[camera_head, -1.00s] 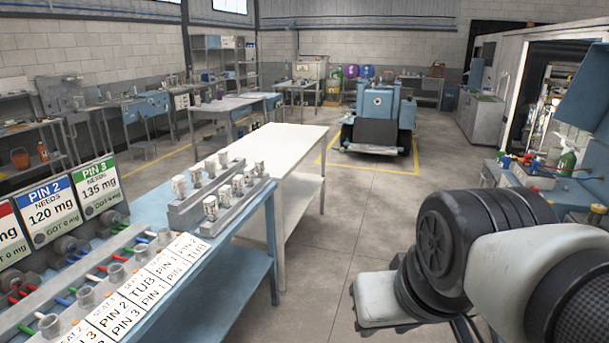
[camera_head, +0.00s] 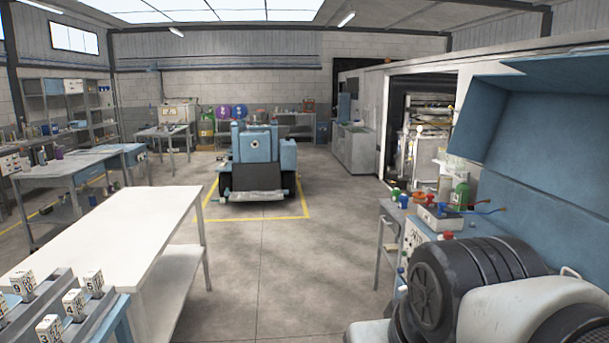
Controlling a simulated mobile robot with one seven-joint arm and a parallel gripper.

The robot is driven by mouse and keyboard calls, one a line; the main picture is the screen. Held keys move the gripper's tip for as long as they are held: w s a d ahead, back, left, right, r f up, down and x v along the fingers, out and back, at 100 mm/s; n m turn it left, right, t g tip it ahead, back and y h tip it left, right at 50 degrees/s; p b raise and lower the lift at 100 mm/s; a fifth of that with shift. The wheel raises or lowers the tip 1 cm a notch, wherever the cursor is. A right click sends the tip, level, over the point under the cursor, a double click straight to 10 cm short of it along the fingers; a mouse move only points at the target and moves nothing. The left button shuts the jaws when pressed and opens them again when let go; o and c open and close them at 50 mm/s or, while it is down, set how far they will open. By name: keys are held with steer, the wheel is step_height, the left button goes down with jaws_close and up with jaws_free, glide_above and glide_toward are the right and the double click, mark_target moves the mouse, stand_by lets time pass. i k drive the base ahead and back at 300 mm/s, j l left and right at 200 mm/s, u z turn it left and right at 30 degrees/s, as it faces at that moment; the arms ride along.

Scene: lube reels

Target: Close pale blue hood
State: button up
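A large pale blue hood (camera_head: 540,130) stands at the right edge of the head view, above a workbench. Its panels are raised and slope, with the right part cut off by the frame. Whether it is hinged, and where, I cannot tell.
Below the hood, a bench carries a grey box (camera_head: 440,216) with coloured levers and a green bottle (camera_head: 460,194). A white table (camera_head: 130,235) stands left. A blue machine (camera_head: 256,160) sits in a yellow floor outline. The concrete floor (camera_head: 290,265) between is clear.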

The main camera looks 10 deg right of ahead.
mark_target(549, 133)
steer(key=i+z, duration=0.15)
steer(key=i, duration=0.35)
steer(key=i+j+z, duration=0.2)
steer(key=i, duration=0.3)
steer(key=i+z, duration=0.15)
steer(key=i, duration=0.3)
